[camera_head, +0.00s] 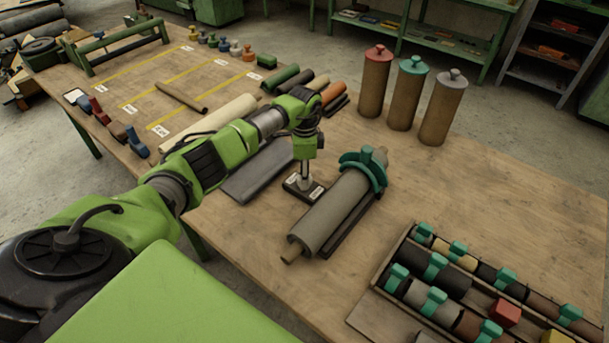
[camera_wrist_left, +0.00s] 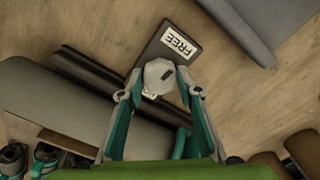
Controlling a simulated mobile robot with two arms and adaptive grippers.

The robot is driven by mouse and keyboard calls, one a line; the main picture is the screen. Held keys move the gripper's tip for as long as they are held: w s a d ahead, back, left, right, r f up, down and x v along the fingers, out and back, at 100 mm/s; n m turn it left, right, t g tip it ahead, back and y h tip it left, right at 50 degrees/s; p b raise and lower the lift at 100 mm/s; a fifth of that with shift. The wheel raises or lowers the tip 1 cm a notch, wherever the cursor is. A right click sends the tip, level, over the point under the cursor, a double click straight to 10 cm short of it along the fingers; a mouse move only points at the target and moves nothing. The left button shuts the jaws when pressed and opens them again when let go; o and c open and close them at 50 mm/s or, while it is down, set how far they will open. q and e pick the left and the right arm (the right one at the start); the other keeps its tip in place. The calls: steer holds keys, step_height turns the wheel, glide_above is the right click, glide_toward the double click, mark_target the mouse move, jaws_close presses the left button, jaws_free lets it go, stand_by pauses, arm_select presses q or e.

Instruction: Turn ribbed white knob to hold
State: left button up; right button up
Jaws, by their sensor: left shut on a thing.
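The white knob (camera_head: 304,182) stands on a small dark base plate (camera_head: 292,190) beside the roll stand. In the left wrist view the knob (camera_wrist_left: 158,73) is a pale faceted top with a dark mark on it. A white label on the plate (camera_wrist_left: 150,48) reads FREE; a second label is mostly hidden behind the knob. My left gripper (camera_head: 305,170) points down from above. In the wrist view its two fingertips (camera_wrist_left: 160,83) are on either side of the knob, shut on it. My right gripper is not in view.
A grey roll (camera_head: 328,212) with a teal clamp (camera_head: 365,168) lies in a dark stand right beside the knob. A dark grey sheet (camera_head: 260,172) lies to the left. A divided crate (camera_head: 378,272) of clamped rolls is at front right. Three capped rolls stand behind.

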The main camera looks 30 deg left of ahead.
arm_select(q)
steer(key=m+b, duration=0.1)
steer(key=m, duration=0.3)
steer(key=shift+a, duration=0.1)
steer(key=m+b, duration=0.1)
steer(key=m, duration=0.3)
steer(key=shift+m+b, duration=0.4)
steer(key=m+b, duration=0.1)
steer(key=m, duration=0.3)
steer(key=shift+m+b, duration=0.3)
steer(key=m+b, duration=0.1)
steer(key=m, duration=0.3)
steer(key=shift+b, duration=0.35)
steer(key=m+b, duration=0.1)
steer(key=m, duration=0.4)
steer(key=shift+b, duration=0.3)
steer(key=m+b, duration=0.1)
steer(key=m, duration=0.3)
steer(key=m+b, duration=0.1)
steer(key=m, duration=0.3)
steer(key=shift+m+b, duration=0.3)
steer(key=shift+m, duration=0.1)
steer(key=shift+m+b, duration=0.35)
steer(key=shift+m, duration=1.35)
